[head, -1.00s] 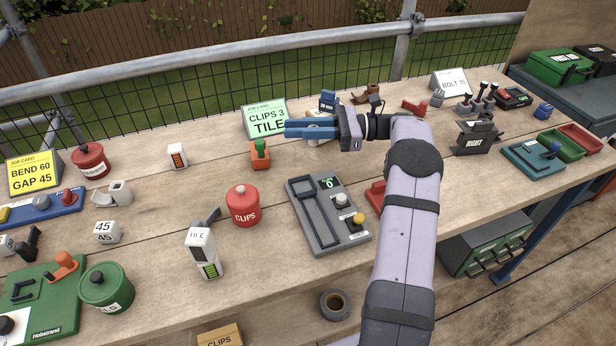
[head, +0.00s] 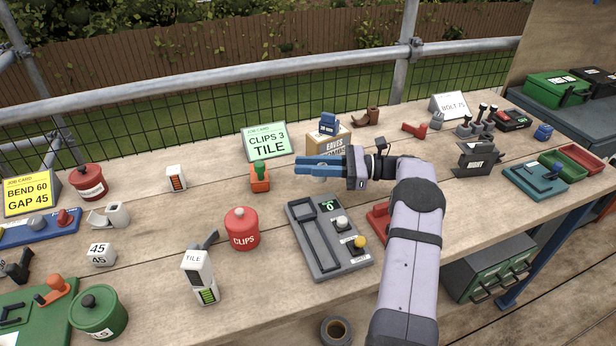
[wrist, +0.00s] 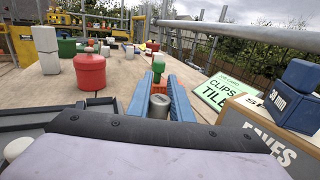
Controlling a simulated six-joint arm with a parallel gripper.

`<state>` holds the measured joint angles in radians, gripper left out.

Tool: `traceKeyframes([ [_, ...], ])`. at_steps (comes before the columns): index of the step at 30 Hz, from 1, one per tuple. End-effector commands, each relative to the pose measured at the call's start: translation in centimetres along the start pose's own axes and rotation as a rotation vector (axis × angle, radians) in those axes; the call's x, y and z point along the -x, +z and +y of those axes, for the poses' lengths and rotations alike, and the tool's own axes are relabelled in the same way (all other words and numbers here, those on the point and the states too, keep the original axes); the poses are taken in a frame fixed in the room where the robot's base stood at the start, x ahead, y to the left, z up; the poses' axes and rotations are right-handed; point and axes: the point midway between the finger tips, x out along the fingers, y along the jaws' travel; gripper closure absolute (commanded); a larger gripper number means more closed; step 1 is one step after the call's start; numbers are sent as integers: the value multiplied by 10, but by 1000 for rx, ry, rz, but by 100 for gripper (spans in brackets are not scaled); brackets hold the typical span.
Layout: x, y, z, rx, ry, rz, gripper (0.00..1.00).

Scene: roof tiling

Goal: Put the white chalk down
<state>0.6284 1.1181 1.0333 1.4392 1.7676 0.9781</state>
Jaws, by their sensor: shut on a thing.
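My gripper (head: 300,165) has two long blue fingers pointing left in the head view, level above the bench. In the wrist view, the fingers (wrist: 155,98) stand on both sides of a short pale grey cylinder (wrist: 159,106), which looks like the white chalk. The gripper is shut on it. In the head view the fingers hide the chalk. The gripper is in front of the EAVES box, right of the orange block with a green knob (head: 260,178) and behind the grey device with a slot (head: 328,238). How high the chalk is above the bench is unclear.
A red CLIPS pot (head: 242,230) and a white TILE block (head: 199,277) stand nearer. Bare wood (head: 215,210) lies left of the orange block.

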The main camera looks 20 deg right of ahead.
Motion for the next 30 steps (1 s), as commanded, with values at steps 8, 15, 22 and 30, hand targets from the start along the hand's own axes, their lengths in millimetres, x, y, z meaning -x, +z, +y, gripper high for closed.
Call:
traceKeyframes([
  [8, 0, -11, 0, -1, 0, 0, 100],
  [15, 0, -36, 0, 0, 0, 0, 100],
  [22, 0, -38, 0, 1, 0, 0, 100],
  [30, 0, -41, 0, 1, 0, 0, 64],
])
